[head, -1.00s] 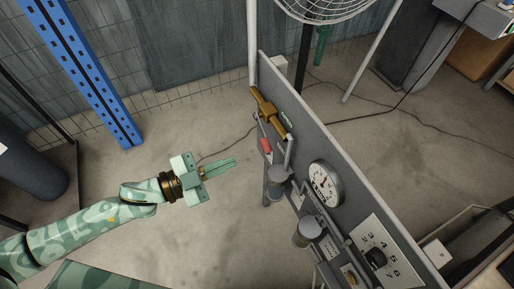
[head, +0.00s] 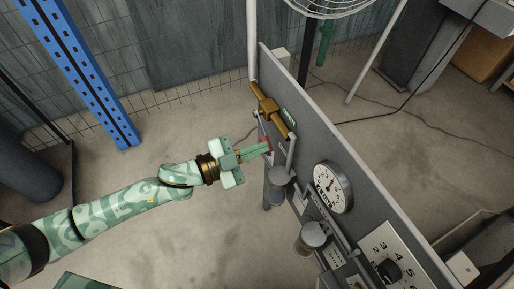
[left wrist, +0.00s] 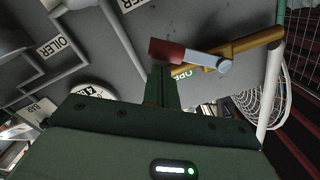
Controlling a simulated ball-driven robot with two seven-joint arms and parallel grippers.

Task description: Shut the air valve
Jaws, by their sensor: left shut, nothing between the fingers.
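The air valve's red-gripped lever (left wrist: 168,51) shows in the left wrist view, its metal arm running right to a round pivot at the brass pipe (left wrist: 247,45). In the head view the brass fitting (head: 268,106) sits at the panel's upper left, and a bit of red grip (head: 266,141) shows at my fingertips. My left gripper (head: 268,149) is shut and empty, its tips at the red grip; it also shows in the left wrist view (left wrist: 161,68). I cannot tell whether they touch. My right gripper is not in view.
The grey panel (head: 325,137) carries a dial gauge (head: 332,187), two cylindrical units and a numbered plate (head: 392,258). A blue post (head: 85,75) stands at the left. The floor between post and panel is clear.

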